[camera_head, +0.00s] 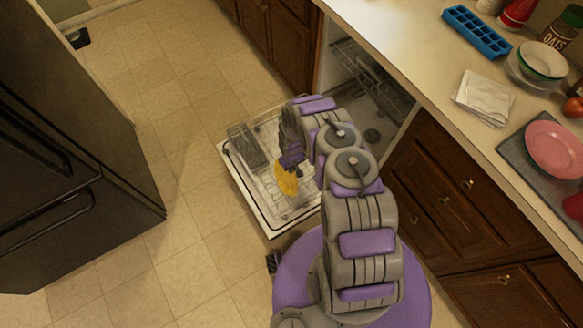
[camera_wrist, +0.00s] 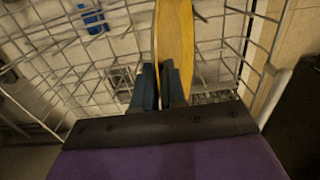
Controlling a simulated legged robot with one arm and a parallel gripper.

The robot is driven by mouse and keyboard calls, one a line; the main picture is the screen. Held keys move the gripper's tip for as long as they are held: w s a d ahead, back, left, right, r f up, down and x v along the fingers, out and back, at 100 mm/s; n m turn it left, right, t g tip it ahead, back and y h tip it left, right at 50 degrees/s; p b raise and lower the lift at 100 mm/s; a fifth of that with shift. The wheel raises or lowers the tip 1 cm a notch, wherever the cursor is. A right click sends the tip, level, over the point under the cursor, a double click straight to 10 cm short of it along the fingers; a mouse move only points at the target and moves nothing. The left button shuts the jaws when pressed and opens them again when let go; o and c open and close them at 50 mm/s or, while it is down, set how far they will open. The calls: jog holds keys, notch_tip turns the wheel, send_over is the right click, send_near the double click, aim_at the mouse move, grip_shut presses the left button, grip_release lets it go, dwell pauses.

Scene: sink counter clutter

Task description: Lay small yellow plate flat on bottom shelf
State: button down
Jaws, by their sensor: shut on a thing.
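The small yellow plate (camera_head: 286,179) is over the open dishwasher door in the head view. In the wrist view the yellow plate (camera_wrist: 174,40) shows nearly edge-on, reaching up from between the fingers. My gripper (camera_head: 291,160) is shut on the plate; its two dark fingers (camera_wrist: 160,82) pinch the plate from both sides. The bottom shelf, a white wire rack (camera_wrist: 85,55), lies behind the plate in the wrist view. I cannot tell whether the plate touches the wires. My arm hides part of the dishwasher.
The dishwasher door (camera_head: 262,208) lies open, with a grey basket (camera_head: 245,148) at its left. An upper rack (camera_head: 370,75) is inside the dishwasher. The counter at right holds a pink plate (camera_head: 556,149), a blue ice tray (camera_head: 477,31) and napkins (camera_head: 484,97).

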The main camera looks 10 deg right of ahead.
jog(key=d+r+p, duration=0.2)
jog(key=r+p, duration=0.2)
jog(key=r, duration=0.3)
jog(key=w+d+r+p, duration=0.1)
jog(key=d+r+p, duration=0.1)
jog(key=r+p, duration=0.2)
jog(key=shift+w+d+r, duration=0.25)
jog(key=shift+d+r, duration=0.05)
jog(key=shift+r, duration=1.05)
jog(key=w+r+m, duration=0.1)
jog(key=w+r, duration=0.1)
jog(key=r, duration=1)
jog(key=w+r+m, duration=0.1)
jog(key=w+r, duration=0.1)
jog(key=r, duration=0.9)
jog(key=s+a+r, duration=0.2)
jog(key=s+r, duration=0.1)
jog(key=r, duration=0.8)
jog(key=s+a+r+m, duration=0.1)
jog(key=s+a+r, duration=0.1)
jog(key=r, duration=1)
jog(key=shift+s+a+m, duration=0.3)
jog(key=shift+s, duration=0.3)
